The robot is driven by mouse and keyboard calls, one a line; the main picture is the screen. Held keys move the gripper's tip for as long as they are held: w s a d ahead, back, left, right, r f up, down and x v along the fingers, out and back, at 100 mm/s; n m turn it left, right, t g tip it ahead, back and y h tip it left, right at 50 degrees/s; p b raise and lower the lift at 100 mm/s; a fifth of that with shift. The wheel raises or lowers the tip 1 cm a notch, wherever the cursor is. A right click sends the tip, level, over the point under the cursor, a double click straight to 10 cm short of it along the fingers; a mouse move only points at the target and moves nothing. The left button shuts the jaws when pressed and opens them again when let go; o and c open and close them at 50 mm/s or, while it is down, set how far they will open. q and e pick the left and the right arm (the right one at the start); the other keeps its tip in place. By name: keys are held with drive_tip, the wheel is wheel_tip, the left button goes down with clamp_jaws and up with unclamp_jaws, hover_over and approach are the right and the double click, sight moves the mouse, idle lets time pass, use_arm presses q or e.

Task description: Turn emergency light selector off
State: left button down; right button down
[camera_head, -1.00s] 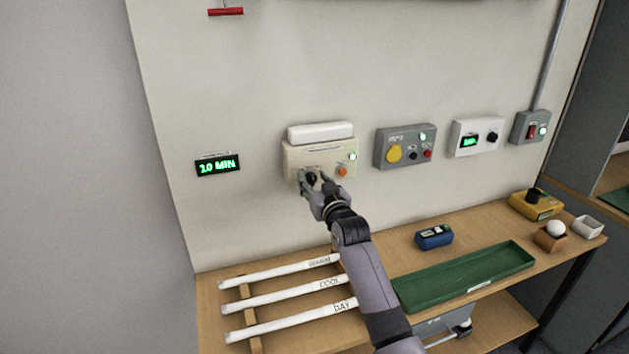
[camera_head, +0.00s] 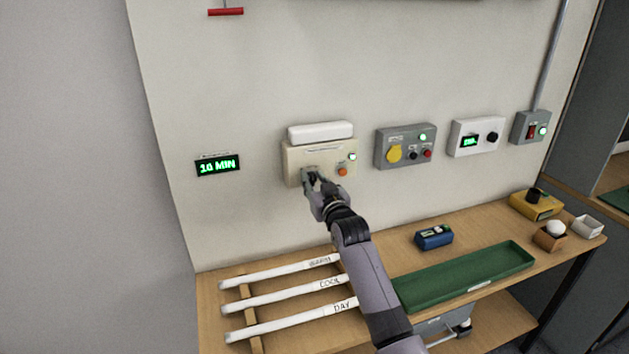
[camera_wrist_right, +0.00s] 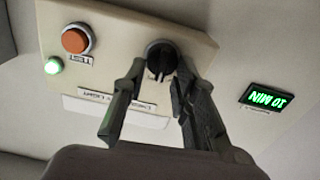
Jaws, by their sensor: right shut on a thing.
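The emergency light unit (camera_head: 326,154) is a cream wall box with a white lamp on top, a lit green light and an orange button. Its black selector knob (camera_wrist_right: 161,58) shows upside down in the right wrist view, with a light pointer mark. My right gripper (camera_head: 314,180) is at the box's lower left, its fingers closed on the knob's two sides. In the right wrist view the fingers (camera_wrist_right: 160,70) reach the knob, which they partly hide in the head view. The selector's position label cannot be read. My left gripper is not in view.
A green "10 MIN" display (camera_head: 218,165) hangs left of the unit. A grey control box (camera_head: 405,147) and a white box (camera_head: 477,137) are to its right. Below, a wooden bench holds labelled white tubes (camera_head: 285,296), a green tray (camera_head: 466,277) and a blue device (camera_head: 433,238).

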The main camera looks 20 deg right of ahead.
drive_tip(key=n, duration=0.3)
drive_tip(key=shift+a+n+p, duration=0.1)
drive_tip(key=shift+n+p, duration=0.2)
drive_tip(key=shift+a+f+n, duration=0.1)
drive_tip(key=shift+a+n, duration=0.05)
drive_tip(key=shift+n, duration=1.65)
drive_tip(key=c, duration=1.4)
unclamp_jaws()
drive_tip(key=s, duration=1.2)
drive_tip(key=shift+d, duration=0.2)
